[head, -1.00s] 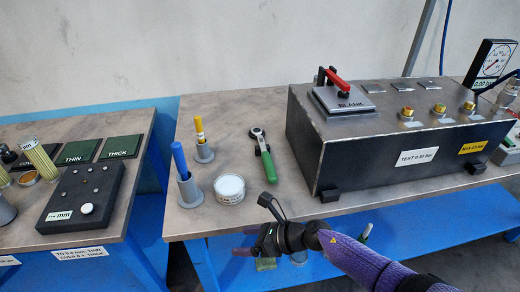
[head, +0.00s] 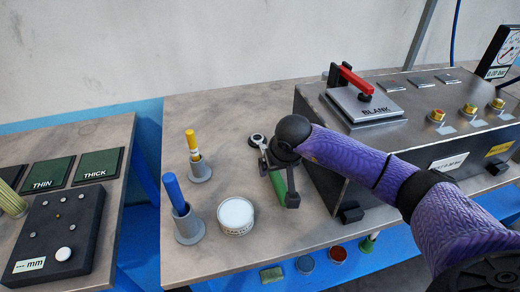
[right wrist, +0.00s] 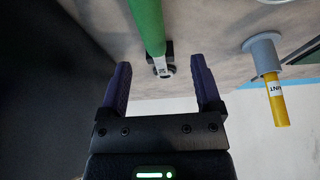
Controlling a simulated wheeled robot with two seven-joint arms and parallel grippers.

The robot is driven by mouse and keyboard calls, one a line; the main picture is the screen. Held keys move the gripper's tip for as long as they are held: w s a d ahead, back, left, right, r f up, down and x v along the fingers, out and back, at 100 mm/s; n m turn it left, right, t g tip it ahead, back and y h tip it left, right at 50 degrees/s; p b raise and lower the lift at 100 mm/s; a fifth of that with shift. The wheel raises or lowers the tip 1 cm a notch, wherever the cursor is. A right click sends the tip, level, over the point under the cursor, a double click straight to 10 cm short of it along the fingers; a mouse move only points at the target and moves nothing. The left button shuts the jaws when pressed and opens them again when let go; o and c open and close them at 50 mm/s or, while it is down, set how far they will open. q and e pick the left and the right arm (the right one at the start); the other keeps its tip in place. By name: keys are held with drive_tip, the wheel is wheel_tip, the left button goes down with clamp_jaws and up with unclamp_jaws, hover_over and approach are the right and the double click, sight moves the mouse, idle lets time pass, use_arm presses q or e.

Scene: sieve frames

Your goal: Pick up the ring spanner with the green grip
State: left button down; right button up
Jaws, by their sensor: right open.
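The ring spanner with the green grip (head: 278,184) lies on the right-hand bench, left of the dark test box. Its ring end (head: 257,140) points away from me, and my gripper and wrist partly cover its middle. My right gripper (head: 272,163) is over the spanner in the head view. In the right wrist view, the open fingers of the right gripper (right wrist: 161,82) stand either side of the ring end (right wrist: 164,66), with the green grip (right wrist: 147,24) running up beyond them. Nothing is held; whether the fingers touch the spanner cannot be told. My left gripper is out of view.
The test box (head: 314,140) stands close on the right. Left of the spanner are a white-lidded tin (head: 236,214), a blue marker (head: 174,192) and a yellow marker (head: 192,142) in holders. The yellow marker also shows in the wrist view (right wrist: 278,103).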

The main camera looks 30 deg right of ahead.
sight(276, 174)
drive_tip(key=x, duration=0.2)
drive_tip(key=b+x, duration=0.1)
drive_tip(key=x, duration=0.1)
drive_tip(key=b+x, duration=0.1)
drive_tip(key=x, duration=0.1)
drive_tip(key=shift+w+d+f, duration=0.15)
drive_tip(key=shift+w+d, duration=0.1)
drive_tip(key=shift+d, duration=0.2)
drive_tip(key=shift+w+f, duration=0.25)
drive_tip(key=shift+f, duration=0.1)
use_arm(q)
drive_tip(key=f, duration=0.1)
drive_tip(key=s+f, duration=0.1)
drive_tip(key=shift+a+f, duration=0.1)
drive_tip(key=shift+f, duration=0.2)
use_arm(e)
drive_tip(key=shift+r, duration=0.1)
drive_tip(key=shift+c, duration=0.3)
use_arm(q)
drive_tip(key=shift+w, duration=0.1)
use_arm(e)
clamp_jaws()
